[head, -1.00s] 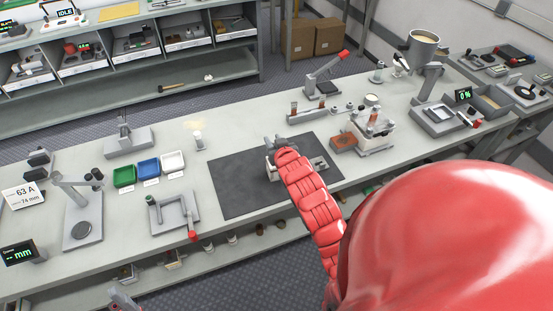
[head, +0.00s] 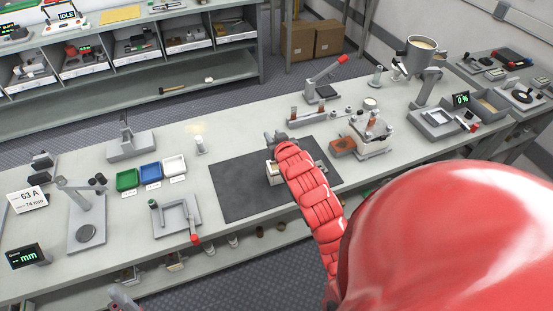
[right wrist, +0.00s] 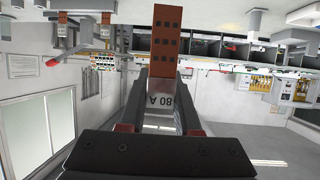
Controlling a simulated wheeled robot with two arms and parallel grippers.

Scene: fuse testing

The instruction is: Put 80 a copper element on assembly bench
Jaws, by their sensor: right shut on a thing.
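The copper element (right wrist: 165,50) is a brown-orange perforated strip with a pale end marked 80 A. My right gripper (right wrist: 162,92) is shut on that end, and the strip sticks out beyond the fingertips. In the head view my right gripper (head: 275,139) is over the dark mat on the assembly bench (head: 225,152), largely covered by my red arm. I cannot make out the element there, nor whether it touches anything. A small part of my left gripper (head: 122,300) shows at the bottom edge; its jaws cannot be read.
The dark mat (head: 235,195) has a pale fixture (head: 272,168) partly behind my arm. Green (head: 127,180), blue and white bins stand to its left, with a clamp frame (head: 178,216) in front. A brown block (head: 342,146) and a lever press (head: 322,85) stand to the right.

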